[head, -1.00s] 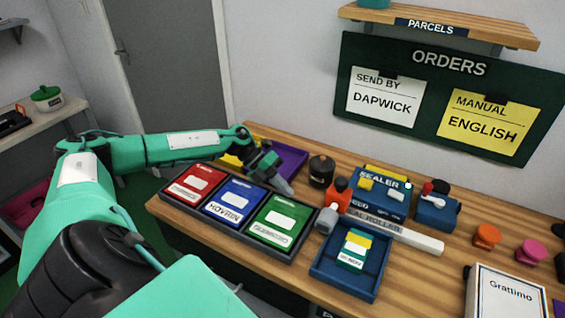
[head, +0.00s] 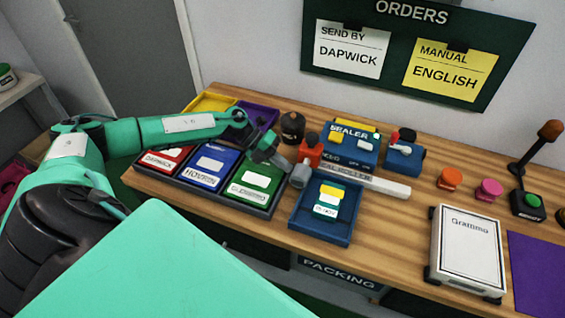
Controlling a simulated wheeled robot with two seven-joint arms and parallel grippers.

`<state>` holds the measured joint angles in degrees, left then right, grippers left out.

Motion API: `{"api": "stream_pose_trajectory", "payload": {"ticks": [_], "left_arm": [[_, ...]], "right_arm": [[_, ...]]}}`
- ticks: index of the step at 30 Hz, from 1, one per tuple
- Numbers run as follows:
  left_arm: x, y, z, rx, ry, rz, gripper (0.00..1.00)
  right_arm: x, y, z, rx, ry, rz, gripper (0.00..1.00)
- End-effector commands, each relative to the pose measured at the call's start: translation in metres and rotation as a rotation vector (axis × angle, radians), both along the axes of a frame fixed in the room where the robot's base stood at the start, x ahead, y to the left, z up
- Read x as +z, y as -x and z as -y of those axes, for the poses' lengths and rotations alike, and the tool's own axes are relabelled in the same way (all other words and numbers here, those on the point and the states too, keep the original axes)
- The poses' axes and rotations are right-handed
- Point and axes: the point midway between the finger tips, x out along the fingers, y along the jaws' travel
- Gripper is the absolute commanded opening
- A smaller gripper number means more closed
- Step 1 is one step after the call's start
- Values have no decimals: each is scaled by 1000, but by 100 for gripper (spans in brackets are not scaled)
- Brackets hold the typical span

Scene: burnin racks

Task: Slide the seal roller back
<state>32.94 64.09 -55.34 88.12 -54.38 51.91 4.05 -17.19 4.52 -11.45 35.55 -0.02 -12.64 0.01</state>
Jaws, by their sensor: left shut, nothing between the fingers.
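The seal roller is a rail lettered "SEAL ROLLER" (head: 345,173) with a pale bar (head: 379,184) at its right. At its left end is a red-orange carriage (head: 310,153) with a dark knob, and a grey cylinder (head: 300,175) on the front. The blue sealer (head: 350,150) stands right behind the rail. My left gripper (head: 284,163) is shut and empty, just left of the grey cylinder and above the green carton's tray. Whether it touches the cylinder I cannot tell. My right gripper is not in view.
A dark tray holds red (head: 163,159), blue (head: 208,165) and green (head: 252,183) packs. A blue tray (head: 322,232) with a small pack is in front of the rail. A black canister (head: 292,126) stands behind.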

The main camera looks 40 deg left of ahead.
Motion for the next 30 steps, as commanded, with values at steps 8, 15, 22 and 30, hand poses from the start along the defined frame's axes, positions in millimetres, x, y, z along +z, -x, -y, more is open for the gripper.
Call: {"api": "stream_pose_trajectory", "payload": {"ticks": [8,15,22,30], "left_arm": [[3,-7,32,-4,4,2,0],[6,-24,102,-6,7,2,0],[6,-41,175,-6,6,2,0],[4,-57,237,-2,3,2,0]], "right_arm": [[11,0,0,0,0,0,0],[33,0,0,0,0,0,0],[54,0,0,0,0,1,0],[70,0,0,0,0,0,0]]}}
